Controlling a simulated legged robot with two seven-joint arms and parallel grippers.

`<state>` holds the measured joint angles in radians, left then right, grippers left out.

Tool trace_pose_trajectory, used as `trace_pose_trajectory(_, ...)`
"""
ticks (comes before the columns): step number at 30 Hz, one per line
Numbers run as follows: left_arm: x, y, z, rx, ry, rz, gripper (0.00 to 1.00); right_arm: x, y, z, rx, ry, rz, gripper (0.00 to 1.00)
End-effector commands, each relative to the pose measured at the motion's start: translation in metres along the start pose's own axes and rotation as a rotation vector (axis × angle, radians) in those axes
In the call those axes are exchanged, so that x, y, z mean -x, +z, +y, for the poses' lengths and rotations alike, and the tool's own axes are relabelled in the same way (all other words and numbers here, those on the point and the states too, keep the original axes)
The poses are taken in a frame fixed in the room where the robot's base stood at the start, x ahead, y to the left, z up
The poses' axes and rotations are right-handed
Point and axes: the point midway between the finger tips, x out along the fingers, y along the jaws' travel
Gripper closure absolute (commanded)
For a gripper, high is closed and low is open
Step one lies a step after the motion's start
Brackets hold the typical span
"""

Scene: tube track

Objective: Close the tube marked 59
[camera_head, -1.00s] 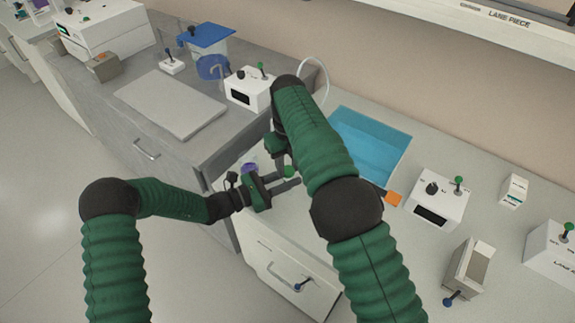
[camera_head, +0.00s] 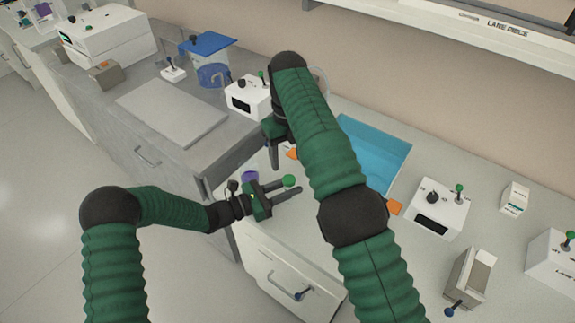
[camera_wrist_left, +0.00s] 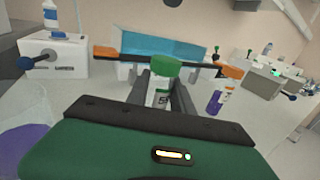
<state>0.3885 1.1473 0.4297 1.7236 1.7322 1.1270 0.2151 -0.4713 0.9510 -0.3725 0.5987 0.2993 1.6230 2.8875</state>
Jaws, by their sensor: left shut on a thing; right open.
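My left gripper (camera_head: 291,188) is shut on a tube with a white label (camera_wrist_left: 161,98), held upright between its fingers. The label shows a 5; the rest is hidden by a finger. A green cap (camera_head: 289,180) sits at the top of this tube, also seen in the left wrist view (camera_wrist_left: 166,66); I cannot tell how tightly it is seated. My right gripper (camera_head: 274,160) is open, points down, and stands apart from the cap, above and left of it in the head view.
A second tube with purple and orange parts (camera_wrist_left: 216,100) stands right. A purple item (camera_head: 250,177) is beside my left gripper. White boxes (camera_head: 437,203) stand right.

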Motion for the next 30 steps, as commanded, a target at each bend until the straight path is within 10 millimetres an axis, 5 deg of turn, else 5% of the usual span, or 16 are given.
trace_pose_trajectory(8,0.0,0.0,0.0,0.0,0.0,0.0,1.0,0.004,0.0,0.0,0.0,0.0,0.0,0.43)
trace_pose_trajectory(9,0.0,0.0,0.0,0.0,0.0,0.0,0.7,0.004,0.0,0.0,0.0,0.0,0.0,0.43)
trace_pose_trajectory(15,0.0,0.0,0.0,0.0,0.0,0.0,0.47,0.004,0.0,0.0,0.0,0.0,0.0,0.43)
trace_pose_trajectory(25,0.003,0.0,0.001,0.0,0.001,0.0,0.47,0.004,0.0,0.0,0.0,0.0,0.0,0.43)
trace_pose_trajectory(30,0.03,0.0,0.002,0.001,0.005,0.0,0.47,0.004,0.0,0.0,0.0,0.0,0.0,0.43)
